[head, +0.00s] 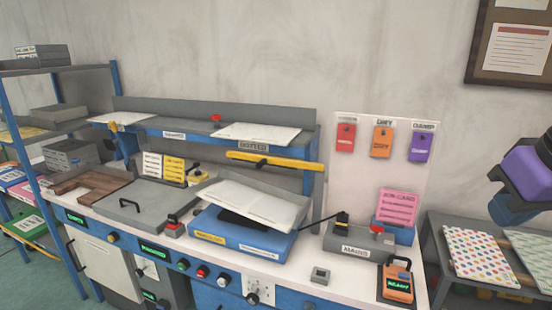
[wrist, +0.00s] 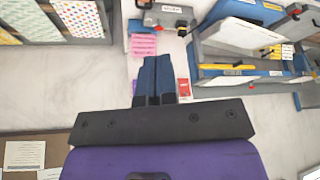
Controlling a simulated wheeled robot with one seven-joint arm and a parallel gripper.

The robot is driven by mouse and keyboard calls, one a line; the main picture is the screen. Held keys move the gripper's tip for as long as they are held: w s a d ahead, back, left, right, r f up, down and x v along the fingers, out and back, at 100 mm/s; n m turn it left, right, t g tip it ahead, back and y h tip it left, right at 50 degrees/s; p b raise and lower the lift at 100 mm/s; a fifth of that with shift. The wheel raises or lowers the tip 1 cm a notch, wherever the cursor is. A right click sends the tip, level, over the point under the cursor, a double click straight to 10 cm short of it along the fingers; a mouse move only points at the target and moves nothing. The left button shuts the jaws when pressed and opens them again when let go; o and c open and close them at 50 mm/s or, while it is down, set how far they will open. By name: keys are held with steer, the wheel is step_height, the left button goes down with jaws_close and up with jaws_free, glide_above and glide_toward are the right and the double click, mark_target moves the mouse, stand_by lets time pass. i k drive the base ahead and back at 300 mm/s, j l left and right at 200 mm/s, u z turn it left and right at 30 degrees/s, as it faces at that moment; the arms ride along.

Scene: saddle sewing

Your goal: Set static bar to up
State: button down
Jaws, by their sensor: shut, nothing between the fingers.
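A yellow bar (head: 273,163) with a dark knob hangs at the front of the raised blue shelf, above the paper stack; it looks like the static bar. It slopes slightly down to the right, and no label on it can be read. A yellow bar also shows in the wrist view (wrist: 228,88), which appears upside down. My gripper (head: 508,212) is at the far right of the head view, well apart from the bar. In the wrist view its two dark blue fingers (wrist: 155,62) are together with nothing between them.
The bench holds a blue tray (head: 240,238) with paper, a grey box (head: 355,243) with a lever, and an orange device (head: 398,283). A white board (head: 380,130) with coloured tags stands between bar and gripper. A side table (head: 437,240) holds patterned sheets below my gripper.

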mark_target(261, 161)
steer(key=i+j+u, duration=0.25)
steer(key=u, duration=0.15)
steer(key=i+u, duration=0.35)
steer(key=i+j, duration=0.05)
steer(key=i, duration=0.05)
